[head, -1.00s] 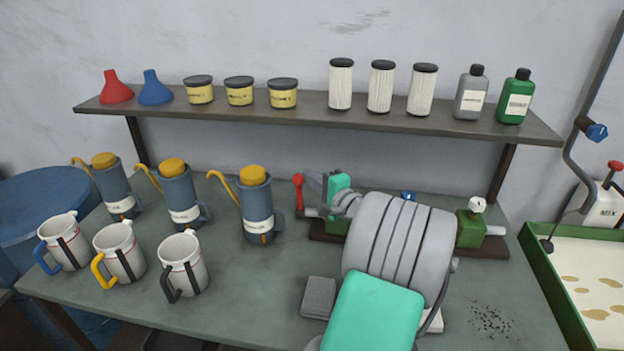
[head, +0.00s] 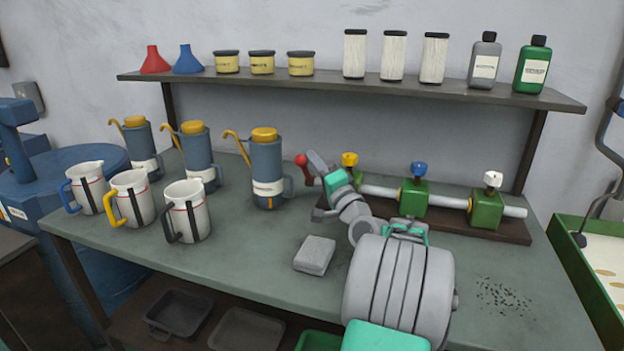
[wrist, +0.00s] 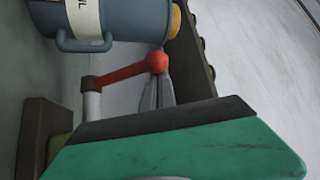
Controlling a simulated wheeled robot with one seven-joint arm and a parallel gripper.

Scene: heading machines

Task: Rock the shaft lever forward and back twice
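The shaft lever is a red arm with a round red knob (head: 301,160). It stands at the left end of the grey shaft (head: 380,191) and tilts slightly left in the head view. The wrist view shows the red lever (wrist: 125,74) and its knob from close up. My gripper (head: 314,158) is right beside the knob. Its grey fingers (wrist: 160,94) look close together, with nothing seen between them. They meet the knob's edge in the wrist view; whether they touch it I cannot tell. My arm hides part of the shaft's left end.
The shaft runs through green blocks (head: 487,208) with yellow, blue and white knobs. Oil cans (head: 266,165) and white jugs (head: 187,212) stand to the left. A grey block (head: 315,254) lies in front. A shelf (head: 330,84) hangs behind.

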